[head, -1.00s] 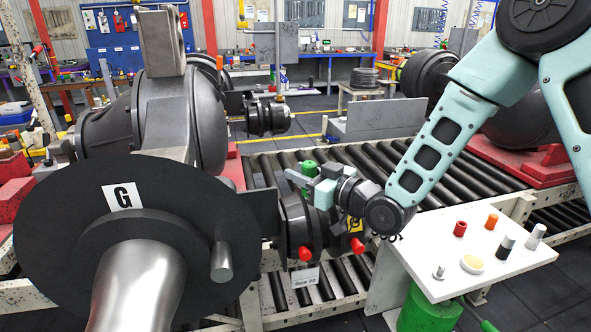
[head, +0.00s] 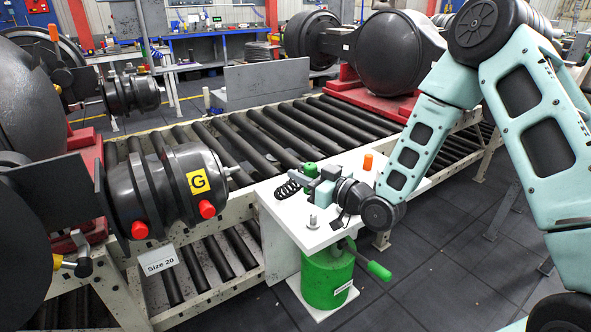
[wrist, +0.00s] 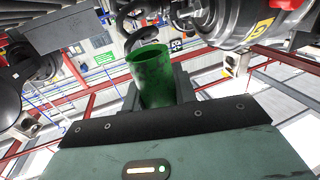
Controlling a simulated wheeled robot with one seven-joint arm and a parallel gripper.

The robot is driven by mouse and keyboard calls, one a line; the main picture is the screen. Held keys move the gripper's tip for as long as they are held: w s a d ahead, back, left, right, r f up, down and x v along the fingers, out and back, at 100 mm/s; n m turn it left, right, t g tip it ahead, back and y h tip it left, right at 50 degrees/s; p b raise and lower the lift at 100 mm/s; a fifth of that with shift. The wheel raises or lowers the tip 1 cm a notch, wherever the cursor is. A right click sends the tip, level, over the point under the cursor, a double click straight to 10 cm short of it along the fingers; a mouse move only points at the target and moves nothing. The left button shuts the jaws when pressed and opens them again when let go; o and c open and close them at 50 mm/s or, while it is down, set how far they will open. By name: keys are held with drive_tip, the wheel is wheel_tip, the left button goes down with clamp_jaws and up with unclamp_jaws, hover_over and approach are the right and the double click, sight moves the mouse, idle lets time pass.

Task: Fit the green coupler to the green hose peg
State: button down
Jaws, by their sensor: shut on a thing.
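My gripper (head: 309,184) is shut on a green coupler (head: 310,169). In the wrist view the coupler (wrist: 150,76) is a dark-green hollow cylinder, its open end facing away from my palm, between the jaws. In the head view my gripper is above the white side table. A black coiled hose (head: 288,189) shows just left of the gripper; in the wrist view black coils (wrist: 133,22) lie beyond the coupler. I cannot tell whether the hose joins the coupler. I cannot make out a green hose peg in either view.
The white table (head: 285,222) carries a small metal peg (head: 312,224) and an orange cylinder (head: 368,161). A green canister (head: 328,284) stands below. A dark chamber (head: 170,188) with red plugs and a "G" label is at left. Rollers (head: 262,140) run behind.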

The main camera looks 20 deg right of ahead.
drive_tip(key=shift+d+f, duration=0.3)
drive_tip(key=shift+d, duration=0.4)
drive_tip(key=shift+b, duration=0.3)
drive_tip(key=shift+f+b, duration=2.45)
drive_tip(key=shift+f, duration=0.35)
drive_tip(key=shift+f, duration=0.15)
drive_tip(key=shift+f+b, duration=2)
drive_tip(key=shift+f, duration=0.05)
drive_tip(key=shift+f, duration=0.1)
drive_tip(key=c, duration=1)
unclamp_jaws()
drive_tip(key=shift+c, duration=0.2)
